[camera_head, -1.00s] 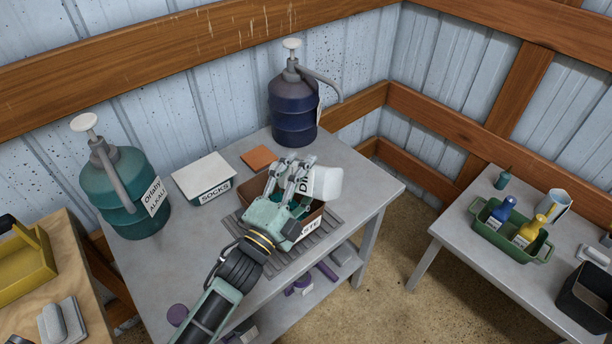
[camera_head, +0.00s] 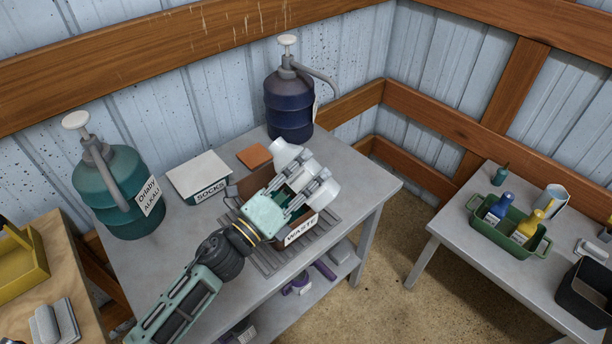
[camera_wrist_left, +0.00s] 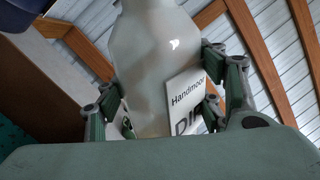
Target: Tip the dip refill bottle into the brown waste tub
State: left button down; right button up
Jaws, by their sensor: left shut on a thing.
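The dip refill bottle (camera_head: 325,192) is white. My left gripper (camera_head: 303,188) is shut around it, above the brown waste tub (camera_head: 241,188). The bottle lies tilted across the fingers, with one end showing at upper left and the other at lower right. In the left wrist view the bottle (camera_wrist_left: 153,70) sits between the fingers (camera_wrist_left: 168,112), with its "Handmoor DI..." label partly covered. The tub stands on the grey table and its front carries a "WASTE" label. The gripper hides most of its inside. I cannot see whether liquid flows. My right gripper is out of view.
A socks box (camera_head: 198,176), an orange-brown block (camera_head: 255,156), a teal alkali jug (camera_head: 130,195) and a dark blue pump jug (camera_head: 290,105) stand around the tub. A green tray (camera_head: 511,240) with bottles is on the right table. The grey table's right end is clear.

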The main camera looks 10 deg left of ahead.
aim_at(284, 161)
pick_arm(q)
jog(key=shift+a+r+m, duration=0.15)
jog(key=shift+r+m, duration=0.2)
jog(key=shift+m, duration=0.45)
jog(key=m, duration=0.1)
jog(key=a+m+g, duration=0.1)
jog(key=m, duration=0.1)
jog(key=w+a+m+p, duration=0.1)
jog(key=shift+r+g+h, duration=0.3)
jog(key=shift+r, duration=0.1)
jog(key=a+m, duration=0.1)
jog(key=w+a+m, duration=0.1)
jog(key=m, duration=0.1)
jog(key=m+g+b, duration=0.1)
jog(key=m, duration=0.1)
jog(key=shift+w+a+f, duration=0.2)
jog(key=shift+a+f, duration=0.1)
jog(key=shift+a, duration=0.1)
jog(key=shift+w+a+f+m+b, duration=0.2)
jog(key=shift+a+m, duration=0.1)
jog(key=shift+m, duration=0.25)
jog(key=shift+w+a+f+m+b, duration=0.1)
jog(key=shift+a+f+m+b, duration=0.15)
jog(key=shift+m, duration=0.3)
jog(key=shift+w+a, duration=0.1)
jog(key=shift+a, duration=0.15)
